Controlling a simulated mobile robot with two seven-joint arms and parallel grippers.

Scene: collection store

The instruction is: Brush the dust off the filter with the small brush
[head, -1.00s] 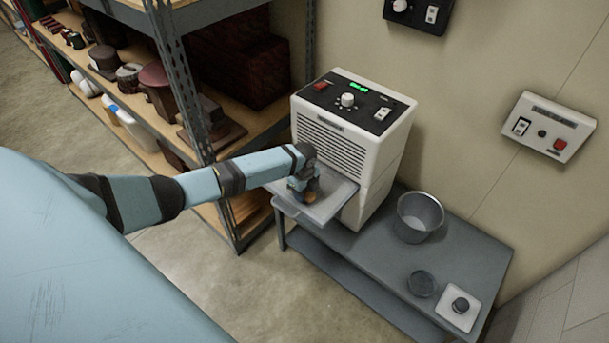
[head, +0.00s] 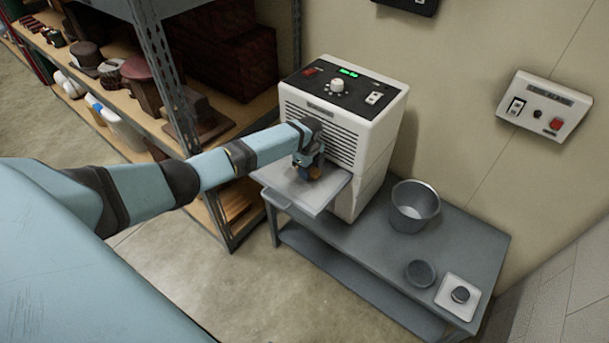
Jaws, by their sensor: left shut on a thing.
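The filter (head: 318,198) looks like a flat, pale grey panel that sticks out from the front of a white machine (head: 372,125), with a handle at its front edge. My left gripper (head: 309,172) is over the panel, close to the machine's louvred front. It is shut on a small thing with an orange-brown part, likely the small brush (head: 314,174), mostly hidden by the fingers. I cannot tell whether the brush touches the panel. Dust on the panel is too small to make out. My right gripper is not in view.
The machine stands on a grey bench (head: 350,237) with a metal bucket (head: 414,206), a dark round dish (head: 420,273) and a white pad with a dark knob (head: 460,294). Shelving (head: 185,125) stands close on the left. A switch box (head: 543,107) is on the wall.

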